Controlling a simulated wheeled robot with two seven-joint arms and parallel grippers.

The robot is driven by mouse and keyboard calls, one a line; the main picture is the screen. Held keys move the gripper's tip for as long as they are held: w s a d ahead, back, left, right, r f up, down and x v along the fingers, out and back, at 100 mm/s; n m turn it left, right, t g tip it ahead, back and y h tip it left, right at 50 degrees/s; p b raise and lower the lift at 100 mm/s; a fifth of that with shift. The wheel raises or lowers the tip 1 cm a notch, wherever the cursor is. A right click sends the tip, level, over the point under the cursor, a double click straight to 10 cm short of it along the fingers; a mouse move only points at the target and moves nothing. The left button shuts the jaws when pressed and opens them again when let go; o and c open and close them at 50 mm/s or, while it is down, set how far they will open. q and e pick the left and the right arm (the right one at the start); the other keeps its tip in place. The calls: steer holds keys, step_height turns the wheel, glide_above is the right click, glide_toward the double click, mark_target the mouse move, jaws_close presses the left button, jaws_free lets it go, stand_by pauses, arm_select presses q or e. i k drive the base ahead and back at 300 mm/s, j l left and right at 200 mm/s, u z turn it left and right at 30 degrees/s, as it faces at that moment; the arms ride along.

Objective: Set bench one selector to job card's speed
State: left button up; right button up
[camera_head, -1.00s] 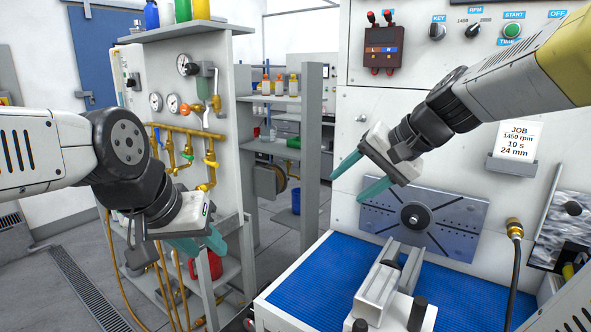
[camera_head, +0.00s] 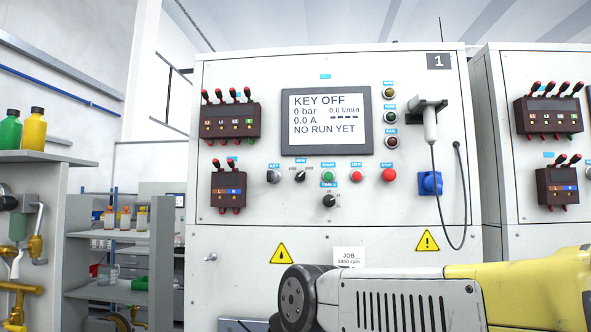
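Bench one's front panel (camera_head: 225,80), marked 1, fills the middle of the view. The small black rpm selector (camera_head: 300,176) sits between the key switch and the green start button. Its labels look like 1450 at left and 2800 at right, and its pointer seems to lean to the upper right, though it is small. The job card (camera_head: 348,257) shows low on the panel, reading JOB 1450 rpm; its lower part is hidden behind my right arm. Both my grippers are out of view.
The key switch (camera_head: 273,177), green start button (camera_head: 328,176), two red buttons and a timer knob (camera_head: 329,201) are close around the selector. The screen (camera_head: 326,121) reads KEY OFF and NO RUN YET. A handheld device with a cable (camera_head: 430,120) hangs at right. A second bench (camera_head: 500,150) stands beside.

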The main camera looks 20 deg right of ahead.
mark_target(300, 176)
steer(key=z, duration=1.2)
